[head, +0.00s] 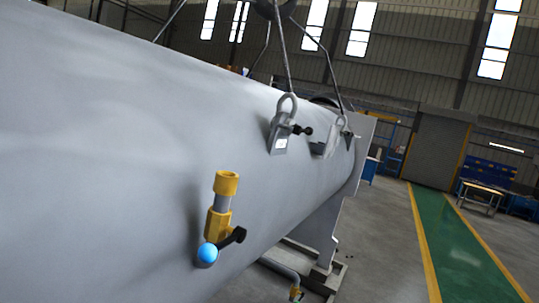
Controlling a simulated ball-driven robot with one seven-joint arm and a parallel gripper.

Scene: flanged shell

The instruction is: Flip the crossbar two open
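A large pale grey cylindrical shell (130,140) fills the left and middle of the view. On its near side stands a yellow fitting (217,222) with a grey middle section. A blue ball (207,254) sits at its foot, and a short black bar (233,237) sticks out to the right and slightly up. A second small yellow fitting (296,293) shows low down at the end of a grey pipe, partly cut off by the frame. I cannot tell which part is crossbar two. My gripper is not in view.
Lifting lugs (281,135) with shackles and slings sit along the shell's upper side. A grey support (318,225) stands under the far end. The floor at right is open, with a green walkway (455,245); blue benches (487,170) stand beyond.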

